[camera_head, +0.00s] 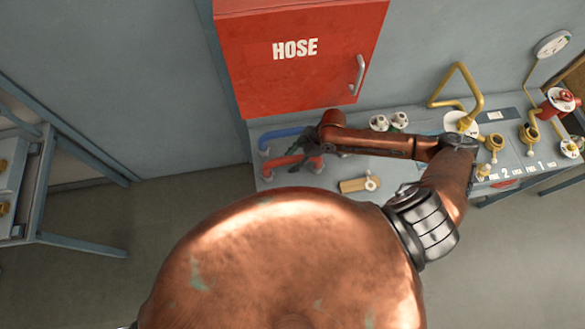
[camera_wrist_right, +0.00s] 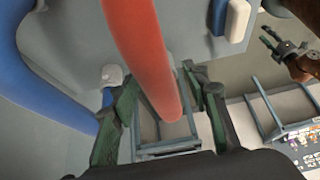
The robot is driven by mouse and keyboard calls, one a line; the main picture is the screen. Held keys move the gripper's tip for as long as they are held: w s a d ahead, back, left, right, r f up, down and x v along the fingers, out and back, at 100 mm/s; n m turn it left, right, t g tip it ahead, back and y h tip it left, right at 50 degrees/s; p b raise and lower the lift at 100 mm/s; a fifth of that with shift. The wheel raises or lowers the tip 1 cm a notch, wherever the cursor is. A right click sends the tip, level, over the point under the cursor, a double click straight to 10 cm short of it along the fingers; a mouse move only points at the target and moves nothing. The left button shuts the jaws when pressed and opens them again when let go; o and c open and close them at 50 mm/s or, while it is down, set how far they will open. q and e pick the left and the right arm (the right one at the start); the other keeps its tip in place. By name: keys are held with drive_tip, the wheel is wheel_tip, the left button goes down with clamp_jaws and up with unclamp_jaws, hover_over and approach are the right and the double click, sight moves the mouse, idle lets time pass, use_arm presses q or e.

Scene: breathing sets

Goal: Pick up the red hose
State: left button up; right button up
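The red hose (camera_head: 284,162) is a short thick bar on the grey bench in the camera_head view. In the right wrist view the red hose (camera_wrist_right: 146,50) runs down between the two green fingers of my right gripper (camera_wrist_right: 163,88). These fingers stand apart on either side of it, and I see no clear contact. In the camera_head view my right gripper (camera_head: 308,150) is at the right part of the hose and hides some of it. My left gripper (camera_wrist_right: 271,41) shows small at the upper right of the right wrist view, its fingers apart and empty.
A blue hose (camera_head: 282,133) lies just behind the red one; it also shows in the right wrist view (camera_wrist_right: 35,75). A red HOSE cabinet (camera_head: 300,60) hangs above. Valves, a brass loop (camera_head: 470,88) and gauges stand to the right. Another bench (camera_head: 35,200) is at left.

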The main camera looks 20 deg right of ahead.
clamp_jaws()
idle(0.3)
drive_tip(key=shift+r, duration=0.1)
idle(0.4)
